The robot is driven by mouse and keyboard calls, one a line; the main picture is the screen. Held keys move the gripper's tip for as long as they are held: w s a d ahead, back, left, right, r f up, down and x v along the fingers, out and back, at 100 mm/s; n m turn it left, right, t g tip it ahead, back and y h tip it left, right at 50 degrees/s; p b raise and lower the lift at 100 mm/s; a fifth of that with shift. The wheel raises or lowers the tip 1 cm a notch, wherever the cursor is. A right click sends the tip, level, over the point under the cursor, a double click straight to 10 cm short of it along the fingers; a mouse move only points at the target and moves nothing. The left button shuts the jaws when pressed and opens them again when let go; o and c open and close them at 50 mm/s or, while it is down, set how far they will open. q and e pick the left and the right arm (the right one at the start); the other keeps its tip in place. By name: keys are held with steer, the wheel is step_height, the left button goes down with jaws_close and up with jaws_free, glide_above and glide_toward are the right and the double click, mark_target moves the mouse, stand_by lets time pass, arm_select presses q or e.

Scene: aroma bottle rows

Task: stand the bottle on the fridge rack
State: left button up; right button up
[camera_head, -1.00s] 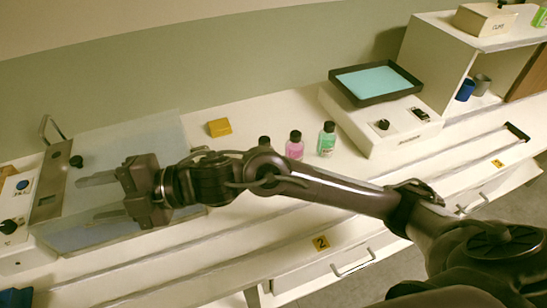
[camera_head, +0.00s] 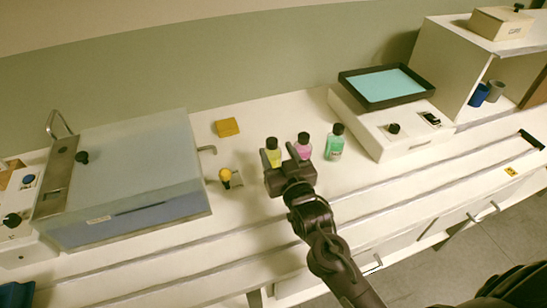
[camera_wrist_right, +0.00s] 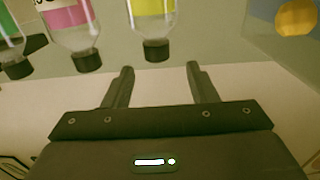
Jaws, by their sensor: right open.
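Three capped bottles stand in a row on the bench: yellow (camera_head: 272,156), pink (camera_head: 304,149) and green (camera_head: 335,146). My right gripper (camera_head: 281,163) is open and empty, close in front of the yellow bottle and partly covering it. In the right wrist view the gripper (camera_wrist_right: 160,68) points at the yellow bottle (camera_wrist_right: 154,8), whose black cap lies just beyond the gap between the fingers. The pink bottle (camera_wrist_right: 68,14) is to its left there, with the green bottle (camera_wrist_right: 10,32) at the edge. I cannot make out a fridge rack. My left gripper is not in view.
A box with a translucent lid (camera_head: 135,150) stands at the left, beside a yellow ball-topped knob (camera_head: 225,175). A yellow block (camera_head: 227,127) lies behind. A device with a dark-rimmed tray (camera_head: 352,91) stands right of the bottles. The front bench strip is mostly clear.

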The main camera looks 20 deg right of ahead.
mark_target(274, 144)
steer(key=w, duration=0.3)
steer(key=w+p, duration=0.1)
steer(key=w, duration=0.1)
steer(key=shift+w+d+f, duration=0.1)
steer(key=shift+w+f, duration=0.15)
steer(key=shift+f, duration=0.05)
steer(key=shift+r, duration=0.1)
jaws_close()
